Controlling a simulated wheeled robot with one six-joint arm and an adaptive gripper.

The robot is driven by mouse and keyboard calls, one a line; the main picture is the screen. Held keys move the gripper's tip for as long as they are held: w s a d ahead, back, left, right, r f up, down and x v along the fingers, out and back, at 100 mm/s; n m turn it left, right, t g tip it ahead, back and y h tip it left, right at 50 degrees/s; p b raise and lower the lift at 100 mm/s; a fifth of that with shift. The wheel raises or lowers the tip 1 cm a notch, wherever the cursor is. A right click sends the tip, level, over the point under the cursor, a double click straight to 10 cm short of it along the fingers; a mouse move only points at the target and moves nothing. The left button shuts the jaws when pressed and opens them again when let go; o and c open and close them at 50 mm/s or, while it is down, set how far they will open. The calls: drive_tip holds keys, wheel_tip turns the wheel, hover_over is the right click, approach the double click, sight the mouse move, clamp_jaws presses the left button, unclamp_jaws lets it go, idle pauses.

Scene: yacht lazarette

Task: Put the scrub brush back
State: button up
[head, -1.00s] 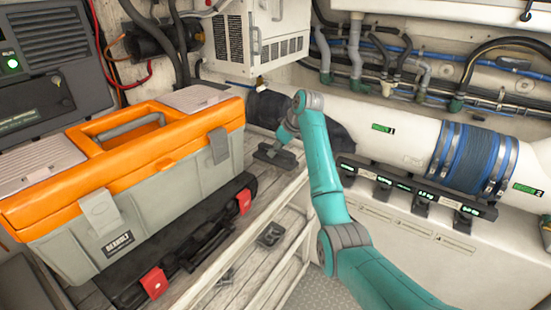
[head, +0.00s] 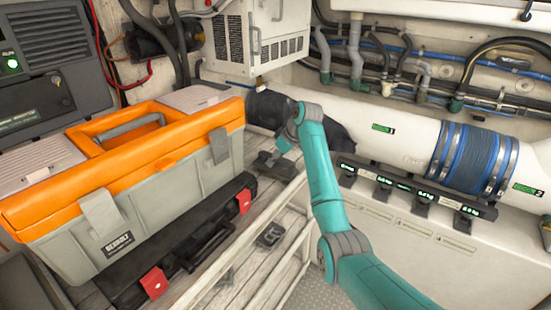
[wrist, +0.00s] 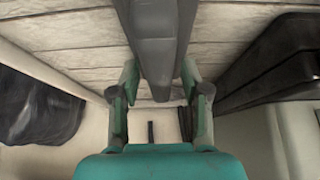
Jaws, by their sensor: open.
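A long dark grey bar (wrist: 155,45) runs down between my fingers in the wrist view. It may be the handle of the scrub brush, but no bristles show. My gripper (wrist: 158,92) is open, with one finger on each side of the bar and gaps visible. In the head view my gripper (head: 284,144) is small, low over the back of the slatted wooden shelf (head: 255,262). A dark flat piece (head: 275,166) lies just below it there. I cannot tell whether this is the same thing as the bar.
An orange and grey toolbox (head: 160,192) fills the left of the shelf, with a black case (head: 205,243) with red latches beside it. A small dark fitting (head: 270,235) sits on the shelf's front part. A white pipe (head: 395,138) runs behind my arm.

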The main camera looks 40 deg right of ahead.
drive_tip(key=v, duration=1.2)
drive_tip(key=shift+r, duration=0.15)
